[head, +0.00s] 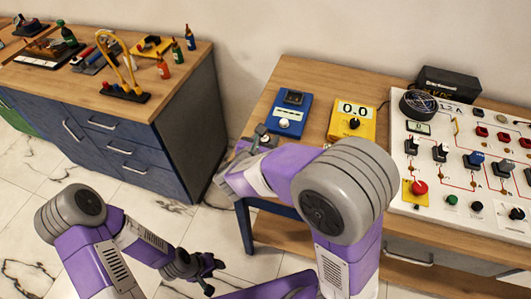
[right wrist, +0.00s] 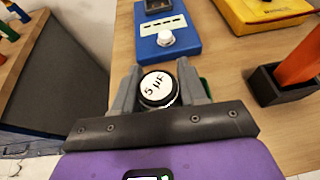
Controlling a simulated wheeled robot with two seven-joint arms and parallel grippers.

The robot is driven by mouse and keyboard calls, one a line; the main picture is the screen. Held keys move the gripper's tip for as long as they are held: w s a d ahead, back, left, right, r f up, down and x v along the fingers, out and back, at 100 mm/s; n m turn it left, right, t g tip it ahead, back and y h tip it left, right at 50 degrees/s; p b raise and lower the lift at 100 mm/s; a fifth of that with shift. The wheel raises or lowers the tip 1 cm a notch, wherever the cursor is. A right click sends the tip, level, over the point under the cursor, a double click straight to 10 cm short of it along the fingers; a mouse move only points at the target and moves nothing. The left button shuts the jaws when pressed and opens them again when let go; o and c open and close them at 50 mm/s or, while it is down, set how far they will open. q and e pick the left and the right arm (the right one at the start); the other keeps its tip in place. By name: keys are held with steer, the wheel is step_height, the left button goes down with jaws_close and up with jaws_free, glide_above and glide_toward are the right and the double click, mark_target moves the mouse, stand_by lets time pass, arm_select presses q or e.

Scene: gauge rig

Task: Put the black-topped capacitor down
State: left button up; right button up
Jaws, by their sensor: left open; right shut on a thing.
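The capacitor (right wrist: 158,88) is between the fingers of my right gripper (right wrist: 157,92) in the right wrist view. It has a black rim around a white disc marked "5 µF". My right gripper (head: 259,138) is shut on it, near the left edge of the wooden bench (head: 280,78), close to the blue meter. In the head view the capacitor is hard to make out. Whether it touches the bench cannot be told. My left gripper (head: 206,268) is open and empty, low over the floor, away from the bench.
A blue meter (head: 290,111) and a yellow meter reading 0.0 (head: 352,119) stand on the bench. A white circuit board (head: 400,160) fills its right side. In the wrist view an orange piece stands in a black holder (right wrist: 279,84) at right. A blue cabinet (head: 150,135) stands left.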

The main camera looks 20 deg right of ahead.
step_height(320, 180, down, 4)
steer(key=shift+f+b, duration=0.2)
steer(key=shift+b, duration=0.7)
steer(key=shift+r, duration=0.1)
steer(key=o, duration=0.6)
steer(key=shift+f, duration=0.2)
steer(key=o, duration=0.5)
steer(key=shift+c, duration=0.2)
